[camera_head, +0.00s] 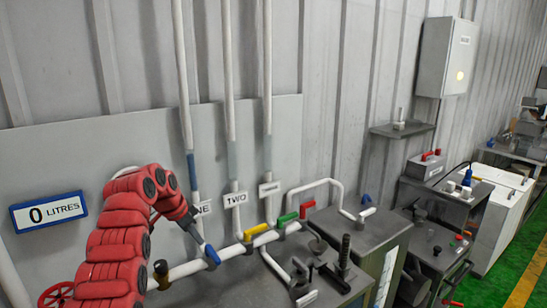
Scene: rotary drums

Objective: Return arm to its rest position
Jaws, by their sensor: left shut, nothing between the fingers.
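My left arm (115,240), red and segmented, rises from the lower left and bends over to the right. Its gripper (201,238) points down and right and is shut with nothing in it. The fingertips are close to a blue valve handle (212,254) on a white horizontal pipe; I cannot tell whether they touch it. A yellow handle (256,232) and a green handle (287,220) sit farther right along the pipe. My right gripper is not in view.
A display reading "0 LITRES" (49,212) is on the wall panel at left. Vertical pipes with number labels, such as "TWO" (235,199), stand behind the handles. A white box (500,195) stands beside the green floor (515,265).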

